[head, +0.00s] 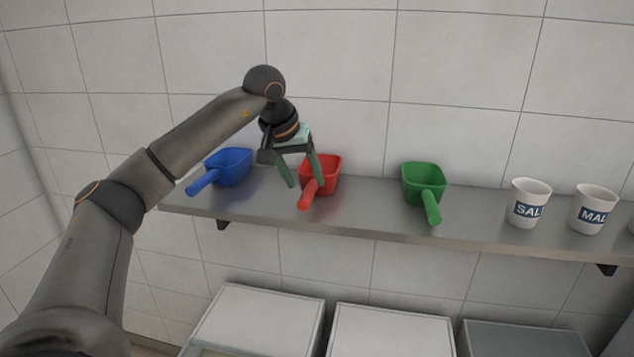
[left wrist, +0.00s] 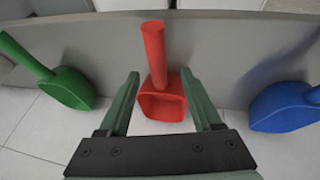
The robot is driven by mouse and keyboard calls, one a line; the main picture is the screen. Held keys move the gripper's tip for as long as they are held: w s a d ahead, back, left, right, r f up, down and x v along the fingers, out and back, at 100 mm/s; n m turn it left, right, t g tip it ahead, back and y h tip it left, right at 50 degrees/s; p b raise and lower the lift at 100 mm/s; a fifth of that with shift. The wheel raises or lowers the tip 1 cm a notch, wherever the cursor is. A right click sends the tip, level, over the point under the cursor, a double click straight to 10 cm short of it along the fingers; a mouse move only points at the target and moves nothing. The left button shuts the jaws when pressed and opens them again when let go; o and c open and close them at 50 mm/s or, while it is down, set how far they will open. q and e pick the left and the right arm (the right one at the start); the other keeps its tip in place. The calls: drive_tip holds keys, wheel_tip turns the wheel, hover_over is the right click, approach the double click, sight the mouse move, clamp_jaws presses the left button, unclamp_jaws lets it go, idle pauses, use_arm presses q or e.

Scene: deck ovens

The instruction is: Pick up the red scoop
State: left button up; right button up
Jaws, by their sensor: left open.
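The red scoop (head: 322,176) lies on the grey shelf (head: 370,205), between the blue and green scoops, its handle pointing toward the shelf's front edge. My right gripper is not in view.
A blue scoop (head: 233,165) lies to the left and a green scoop (head: 422,184) to the right on the shelf. Cups labelled SAL (head: 528,203) and MAL (head: 592,209) stand farther right. A tiled wall (head: 340,60) rises behind. Pale box tops (head: 262,320) sit below.

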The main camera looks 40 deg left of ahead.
sight(308, 186)
use_arm(q)
drive_tip(key=x, duration=0.4)
drive_tip(key=shift+w+d+f, duration=0.1)
drive_tip(key=shift+f, duration=0.15)
drive_tip(key=shift+c, duration=0.3)
clamp_jaws()
